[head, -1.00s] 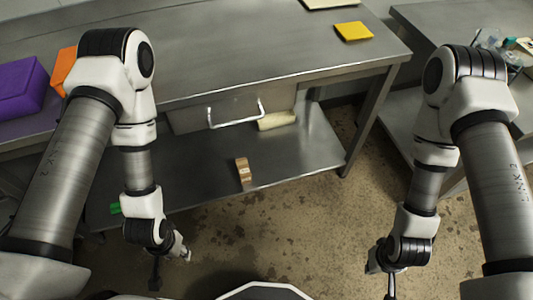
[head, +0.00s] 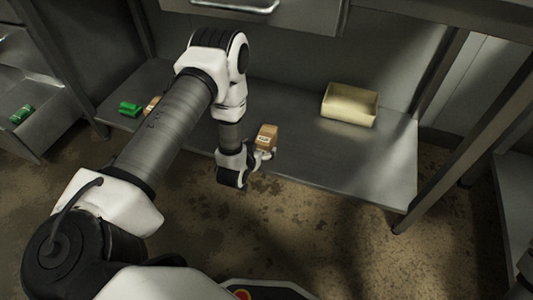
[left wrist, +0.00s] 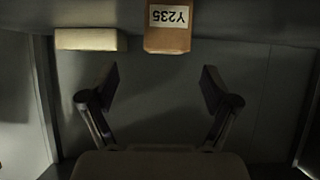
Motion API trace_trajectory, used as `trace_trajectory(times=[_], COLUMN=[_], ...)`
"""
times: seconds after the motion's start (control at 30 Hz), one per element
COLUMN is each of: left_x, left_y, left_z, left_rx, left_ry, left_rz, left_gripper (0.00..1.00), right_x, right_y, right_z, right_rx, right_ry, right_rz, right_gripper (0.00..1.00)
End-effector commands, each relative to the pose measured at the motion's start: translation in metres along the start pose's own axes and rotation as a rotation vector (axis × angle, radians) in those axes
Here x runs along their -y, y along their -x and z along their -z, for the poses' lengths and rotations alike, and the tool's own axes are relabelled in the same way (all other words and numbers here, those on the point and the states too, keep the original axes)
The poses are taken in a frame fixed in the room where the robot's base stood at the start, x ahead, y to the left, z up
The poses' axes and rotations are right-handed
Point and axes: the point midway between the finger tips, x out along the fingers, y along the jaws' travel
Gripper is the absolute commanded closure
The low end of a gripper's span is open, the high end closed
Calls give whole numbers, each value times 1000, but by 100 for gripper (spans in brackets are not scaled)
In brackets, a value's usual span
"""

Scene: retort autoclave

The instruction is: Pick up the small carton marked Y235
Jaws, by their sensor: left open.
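The small brown carton (head: 267,136) stands on the lower metal shelf near its front edge. In the left wrist view the carton (left wrist: 167,40) shows at the top, with a white label reading Y235 upside down. My left gripper (head: 263,154) is at the near side of the carton. In the left wrist view its fingers (left wrist: 160,82) are spread with nothing between them, and the carton lies beyond the fingertips, roughly in line with the gap. My right gripper is out of view.
An open pale yellow box (head: 348,105) stands further right on the shelf. Green items (head: 130,108) and another small carton (head: 151,104), partly hidden by my left arm, lie to the left. A drawer handle (head: 236,5) is above.

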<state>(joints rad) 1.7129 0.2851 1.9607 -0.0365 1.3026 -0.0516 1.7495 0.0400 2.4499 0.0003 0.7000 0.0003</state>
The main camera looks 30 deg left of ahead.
Motion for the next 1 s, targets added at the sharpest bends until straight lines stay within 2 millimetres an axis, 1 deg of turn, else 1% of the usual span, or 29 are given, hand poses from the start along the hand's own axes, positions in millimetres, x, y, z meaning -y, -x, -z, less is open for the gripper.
trace_trajectory(times=[0.03, 0.17, 0.37, 0.5, 0.53, 0.6, 0.67, 0.87, 0.97, 1.0], left_x=[4, 9, 9, 8, 8, 9, 9, 9, 8, 8], left_y=[-16, -29, -55, -81, -86, -95, -99, -98, -98, -98], left_z=[-13, -8, -4, -1, 0, 2, 5, 7, 7, 7], left_rx=[-31, -74, -75, -76, -75, -73, -72, -69, -69, -69], left_ry=[2, 3, 3, 3, 3, 2, 2, 3, 3, 3], left_rz=[7, 15, 15, 15, 15, 15, 15, 15, 15, 15], left_gripper=[12, 12, 12, 12, 12, 12, 12, 12, 44, 59], right_x=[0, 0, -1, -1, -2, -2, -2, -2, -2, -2], right_y=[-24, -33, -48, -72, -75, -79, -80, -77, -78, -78], right_z=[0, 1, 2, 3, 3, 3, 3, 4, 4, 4], right_rx=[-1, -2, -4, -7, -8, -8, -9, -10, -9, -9], right_ry=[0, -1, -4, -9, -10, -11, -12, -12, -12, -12], right_rz=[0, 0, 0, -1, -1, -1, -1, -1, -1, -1], right_gripper=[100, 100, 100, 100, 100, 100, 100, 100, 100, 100])
